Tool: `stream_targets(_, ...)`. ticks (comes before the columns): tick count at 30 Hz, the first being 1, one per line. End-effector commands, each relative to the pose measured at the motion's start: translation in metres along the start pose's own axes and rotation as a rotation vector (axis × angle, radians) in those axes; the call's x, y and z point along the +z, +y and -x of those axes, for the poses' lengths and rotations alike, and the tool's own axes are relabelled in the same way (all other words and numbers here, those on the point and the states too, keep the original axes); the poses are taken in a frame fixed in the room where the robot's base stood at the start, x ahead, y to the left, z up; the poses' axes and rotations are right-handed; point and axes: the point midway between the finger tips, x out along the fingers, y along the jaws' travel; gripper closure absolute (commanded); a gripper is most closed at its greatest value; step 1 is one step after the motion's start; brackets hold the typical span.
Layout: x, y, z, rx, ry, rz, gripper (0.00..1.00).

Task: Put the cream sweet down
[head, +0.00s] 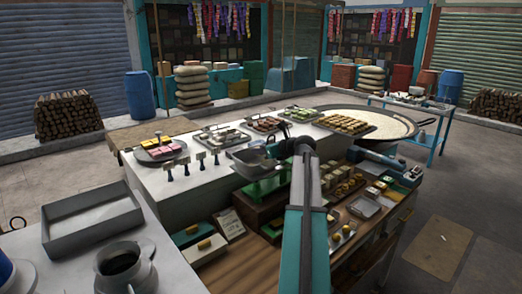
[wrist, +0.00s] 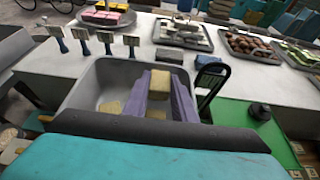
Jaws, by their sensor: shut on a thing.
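My gripper (wrist: 160,100) is shut on a cream sweet (wrist: 159,84), a pale yellow block between its two purple fingers in the wrist view. The sweet is over the grey scale pan (wrist: 92,85), towards its right side. Whether it touches the pan floor I cannot tell. Other pale pieces (wrist: 113,107) lie in the pan, partly hidden by my gripper. In the head view the pan (head: 246,156) sits by the green scale (head: 262,186) on the counter, and my gripper (head: 273,150) is at it; the held sweet is too small to make out there.
Sweet trays (head: 345,123) stand along the counter's back, with a pink and yellow sweet plate (head: 160,152) at left. Small upright tags (wrist: 82,38) stand just left of the pan. A black handle-like piece (wrist: 211,72) rises at its right. An empty grey tray (head: 93,218) lies front left.

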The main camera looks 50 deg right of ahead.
Motion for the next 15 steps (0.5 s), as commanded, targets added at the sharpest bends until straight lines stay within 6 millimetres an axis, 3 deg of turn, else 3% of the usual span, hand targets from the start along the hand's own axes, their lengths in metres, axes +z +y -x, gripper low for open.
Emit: stream_targets(15,-0.0072,0.0001,-0.0029,0.000,0.000,0.000,0.97)
